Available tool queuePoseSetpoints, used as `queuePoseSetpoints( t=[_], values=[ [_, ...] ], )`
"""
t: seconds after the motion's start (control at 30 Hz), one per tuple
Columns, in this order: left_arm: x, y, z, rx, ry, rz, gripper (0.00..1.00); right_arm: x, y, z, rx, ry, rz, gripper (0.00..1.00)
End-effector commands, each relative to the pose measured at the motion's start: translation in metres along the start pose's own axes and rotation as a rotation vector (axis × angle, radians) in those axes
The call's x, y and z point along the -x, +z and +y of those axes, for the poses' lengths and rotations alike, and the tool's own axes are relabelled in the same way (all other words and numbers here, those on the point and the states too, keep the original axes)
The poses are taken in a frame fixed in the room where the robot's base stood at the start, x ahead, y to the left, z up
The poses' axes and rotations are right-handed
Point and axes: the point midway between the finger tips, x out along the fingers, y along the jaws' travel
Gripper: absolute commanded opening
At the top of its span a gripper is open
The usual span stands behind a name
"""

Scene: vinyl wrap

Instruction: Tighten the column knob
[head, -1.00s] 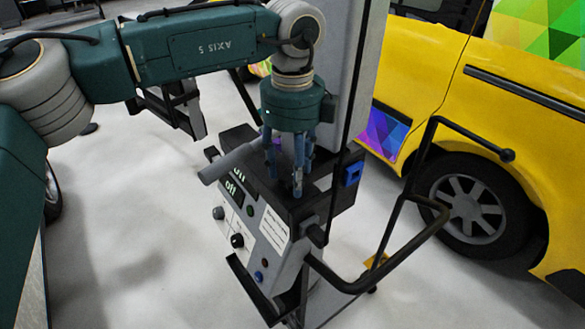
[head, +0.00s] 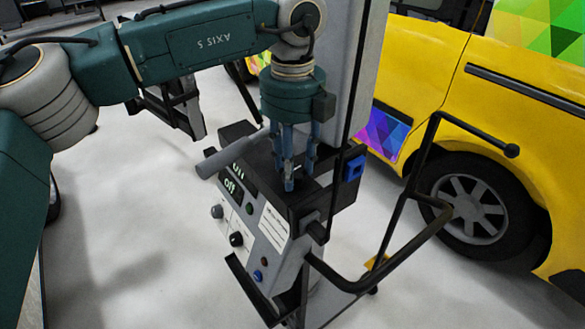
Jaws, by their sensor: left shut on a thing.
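My left gripper (head: 291,176) points straight down over the black top of the control box (head: 270,228). Its blue-grey fingers are shut around the column knob, which is mostly hidden between them. The gripper stands close beside the grey column (head: 343,70). A grey cylindrical handle (head: 228,157) sticks out to the left of the fingers. My right gripper is not in view.
The box front has a green "off" display (head: 233,187) and small knobs. A black bent-tube handle (head: 395,252) reaches out to the right. A yellow vehicle (head: 430,95) stands at the right. Pale floor (head: 140,220) is clear at the left.

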Motion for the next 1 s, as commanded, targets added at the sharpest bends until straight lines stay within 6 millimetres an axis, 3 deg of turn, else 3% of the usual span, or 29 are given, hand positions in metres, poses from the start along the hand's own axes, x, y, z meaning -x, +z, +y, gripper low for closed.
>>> queuePoseSetpoints(
  t=[1.0],
  values=[
    [0.0038, 0.0014, -0.0013, -0.964, -0.005, -0.008, 0.14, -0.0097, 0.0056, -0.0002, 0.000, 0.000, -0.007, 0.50]
  ],
)
